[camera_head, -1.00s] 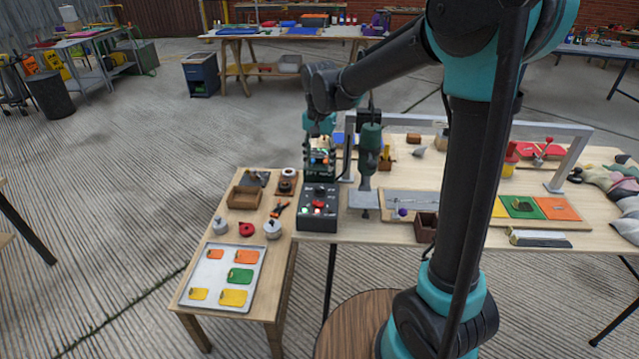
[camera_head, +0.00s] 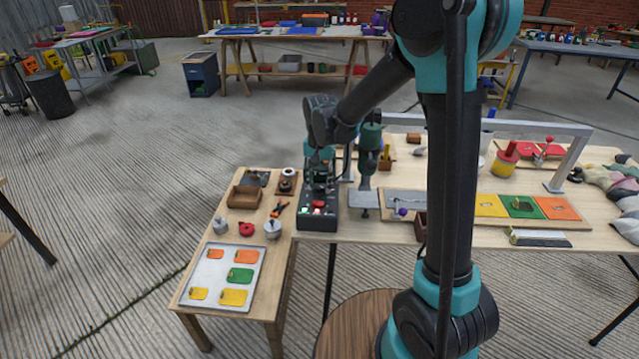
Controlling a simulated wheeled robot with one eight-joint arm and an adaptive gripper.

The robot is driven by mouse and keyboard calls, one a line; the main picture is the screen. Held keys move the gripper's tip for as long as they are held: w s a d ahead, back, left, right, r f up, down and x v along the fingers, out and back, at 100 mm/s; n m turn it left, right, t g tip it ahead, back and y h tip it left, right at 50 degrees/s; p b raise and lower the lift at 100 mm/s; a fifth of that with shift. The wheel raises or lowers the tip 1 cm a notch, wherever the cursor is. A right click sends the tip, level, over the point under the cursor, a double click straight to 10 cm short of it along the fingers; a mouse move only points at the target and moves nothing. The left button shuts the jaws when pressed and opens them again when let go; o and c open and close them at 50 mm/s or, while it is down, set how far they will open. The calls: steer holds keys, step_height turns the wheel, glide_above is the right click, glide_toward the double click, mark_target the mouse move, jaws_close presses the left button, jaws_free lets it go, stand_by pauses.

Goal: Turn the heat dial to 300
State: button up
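A black control box (camera_head: 318,221) stands at the left end of the large wooden table. Its top carries small lit buttons, one red and one white-green (camera_head: 318,208). The heat dial cannot be made out; it may be behind my gripper or too small to tell. My gripper (camera_head: 318,180) points down over the back part of the box, close to its top. Whether it touches anything there cannot be told. Its fingers are small and dark against the box, so their opening is unclear.
A dark green upright tool (camera_head: 370,143) on a metal plate stands just right of the box. A lower wooden table at left holds a metal tray (camera_head: 210,272), a wooden box (camera_head: 244,197) and small parts. A grey metal frame (camera_head: 570,165) spans the large table.

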jaws_close()
steer(key=shift+n, duration=0.4)
steer(key=n, duration=0.4)
steer(key=shift+n, duration=0.3)
steer(key=n, duration=0.5)
steer(key=shift+n, duration=0.3)
steer(key=n, duration=1.2)
steer(key=shift+n, duration=0.3)
